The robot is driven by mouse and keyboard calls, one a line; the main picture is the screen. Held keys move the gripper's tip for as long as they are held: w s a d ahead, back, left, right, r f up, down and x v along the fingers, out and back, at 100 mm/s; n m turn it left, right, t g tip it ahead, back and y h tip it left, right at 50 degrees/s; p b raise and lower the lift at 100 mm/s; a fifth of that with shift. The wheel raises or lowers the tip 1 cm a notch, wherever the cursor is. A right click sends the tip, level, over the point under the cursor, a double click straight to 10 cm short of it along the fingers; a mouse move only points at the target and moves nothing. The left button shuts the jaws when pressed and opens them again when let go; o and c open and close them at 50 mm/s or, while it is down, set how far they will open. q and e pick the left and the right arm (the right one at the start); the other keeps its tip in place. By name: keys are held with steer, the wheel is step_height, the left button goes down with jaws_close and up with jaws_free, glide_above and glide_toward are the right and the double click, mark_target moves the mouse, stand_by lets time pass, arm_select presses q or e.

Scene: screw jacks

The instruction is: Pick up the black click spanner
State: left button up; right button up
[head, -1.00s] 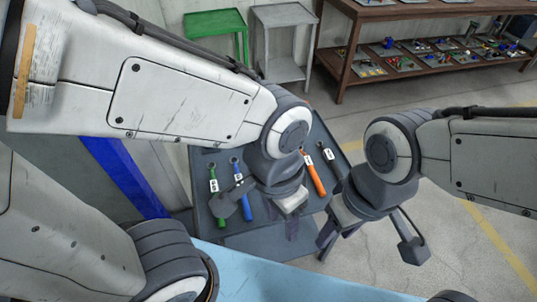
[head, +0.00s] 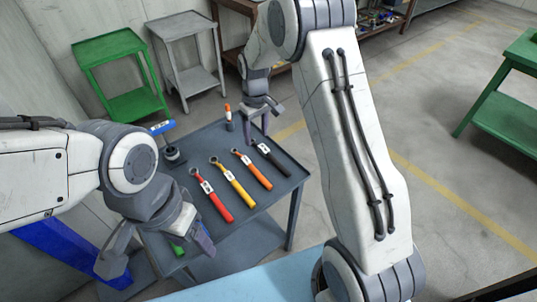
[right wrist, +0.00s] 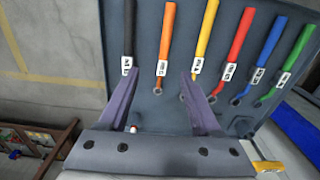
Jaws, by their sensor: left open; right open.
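The black click spanner (head: 272,158) lies on the grey table at the right end of a row of spanners, with a white label near its ring end. It also shows in the right wrist view (right wrist: 129,35), at the left finger's tip; its ring end is hidden there. My right gripper (head: 257,130) is open and empty beyond the spanner's ring end, over the table's far side. In the right wrist view my right gripper (right wrist: 172,80) has its fingers spread toward the row. My left gripper (head: 190,240) is open over the table's near left part, away from the black spanner.
Orange (head: 252,170), yellow (head: 233,186) and red (head: 212,197) spanners lie beside it; blue (right wrist: 268,55) and green (right wrist: 290,65) ones continue the row. An orange-topped item (head: 228,115) and a blue-barred item (head: 161,128) stand along the far side.

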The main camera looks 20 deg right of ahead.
steer(key=w+d+f, duration=0.3)
steer(key=d+f, duration=0.3)
glide_above(271, 154)
steer(key=s, duration=0.1)
step_height(271, 154, down, 4)
steer(key=shift+f+p, duration=0.15)
steer(key=shift+p, duration=0.15)
steer(key=f, duration=0.1)
steer(key=f+p, duration=0.1)
steer(key=f, duration=0.2)
steer(key=shift+w+a+f, duration=0.1)
steer(key=shift+w+f, duration=0.1)
steer(key=shift+w, duration=0.15)
steer(key=shift+f, duration=0.7)
jaws_close()
steer(key=shift+w+r, duration=0.1)
